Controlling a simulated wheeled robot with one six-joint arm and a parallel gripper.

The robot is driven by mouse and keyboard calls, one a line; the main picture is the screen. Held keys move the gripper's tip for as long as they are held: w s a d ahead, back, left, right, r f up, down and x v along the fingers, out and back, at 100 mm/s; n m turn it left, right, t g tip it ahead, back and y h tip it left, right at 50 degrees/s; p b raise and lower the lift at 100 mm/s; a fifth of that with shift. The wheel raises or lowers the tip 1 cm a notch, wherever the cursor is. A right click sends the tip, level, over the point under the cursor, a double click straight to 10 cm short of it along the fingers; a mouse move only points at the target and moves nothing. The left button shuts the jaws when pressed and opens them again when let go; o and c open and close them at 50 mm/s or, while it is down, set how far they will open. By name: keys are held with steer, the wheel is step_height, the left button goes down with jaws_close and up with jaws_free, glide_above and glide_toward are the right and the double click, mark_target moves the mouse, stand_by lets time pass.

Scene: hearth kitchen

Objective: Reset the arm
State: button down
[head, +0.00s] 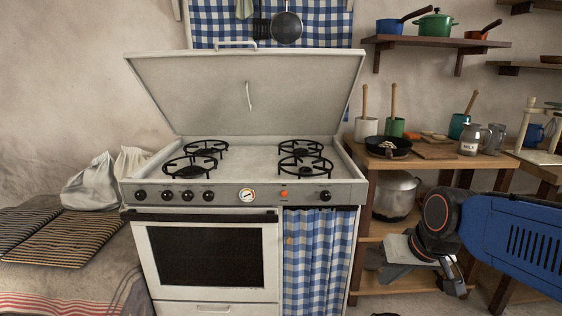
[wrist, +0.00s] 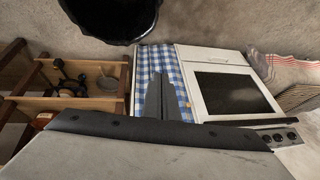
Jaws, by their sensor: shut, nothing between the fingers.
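My gripper (wrist: 160,82) shows in the wrist view as two grey fingers tapering together, with nothing held between them. Behind them is the blue checked curtain of the stove. In the head view my blue arm hangs folded at the lower right, in front of the wooden shelf unit, and the gripper end is low beside the stove's right side. The fingertips are hard to make out there. The white stove (head: 344,189) stands in the middle with its lid raised and its burners bare.
A wooden shelf unit (head: 400,286) stands right of the stove, close to my arm. Its top holds a black pan (head: 389,146), a milk jug (head: 469,141) and utensil pots. A metal pot (head: 396,196) sits below. A cloth-covered bench (head: 75,283) with a white sack (head: 92,186) is at left.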

steer(key=s+d+f+h, duration=0.1)
steer(key=s+d, duration=0.3)
steer(key=s, duration=0.7)
steer(key=shift+s+d+f+h, duration=0.2)
steer(key=shift+d+f+h, duration=0.15)
steer(key=shift+f, duration=0.2)
